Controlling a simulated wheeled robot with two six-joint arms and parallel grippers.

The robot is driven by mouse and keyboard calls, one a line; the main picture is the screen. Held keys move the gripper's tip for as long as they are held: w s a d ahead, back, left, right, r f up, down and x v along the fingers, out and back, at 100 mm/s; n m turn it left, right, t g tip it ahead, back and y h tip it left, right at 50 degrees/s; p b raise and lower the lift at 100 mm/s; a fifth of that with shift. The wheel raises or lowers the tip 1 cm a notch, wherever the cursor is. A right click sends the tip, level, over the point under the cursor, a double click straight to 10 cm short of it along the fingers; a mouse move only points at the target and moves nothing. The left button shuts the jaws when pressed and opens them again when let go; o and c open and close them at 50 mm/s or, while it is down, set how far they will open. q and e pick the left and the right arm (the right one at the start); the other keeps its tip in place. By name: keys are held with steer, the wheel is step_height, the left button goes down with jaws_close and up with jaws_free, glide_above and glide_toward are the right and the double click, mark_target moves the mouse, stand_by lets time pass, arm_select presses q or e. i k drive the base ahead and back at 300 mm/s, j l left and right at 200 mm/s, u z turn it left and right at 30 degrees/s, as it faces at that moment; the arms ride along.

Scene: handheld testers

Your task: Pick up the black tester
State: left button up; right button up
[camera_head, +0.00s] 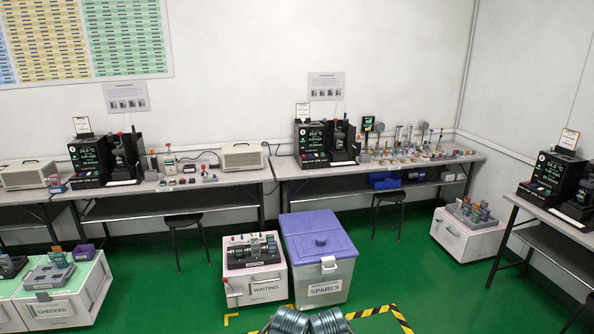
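No single handheld black tester can be told for sure at this distance. A white box labelled WAITING (265,289) stands on the floor at the centre, with a dark tray of small dark devices (252,252) on top. Small handheld devices also stand in a grey tray (49,275) on the box labelled CHECKED at the lower left, and in a tray (468,212) on the white box at the right. Large black units with lit green text stand on the benches, one at the left (88,162) and one at the centre (311,143). Neither gripper can be made out.
A bin labelled SPARES with a purple lid (305,232) stands right of the WAITING box. Benches line the back wall, with black stools (186,221) in front. Another bench (560,228) is at the right. Yellow-black floor tape (381,309) lies ahead. Green floor is clear between boxes.

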mark_target(239, 251)
steer(key=i, duration=0.95)
steer(key=u, duration=0.5)
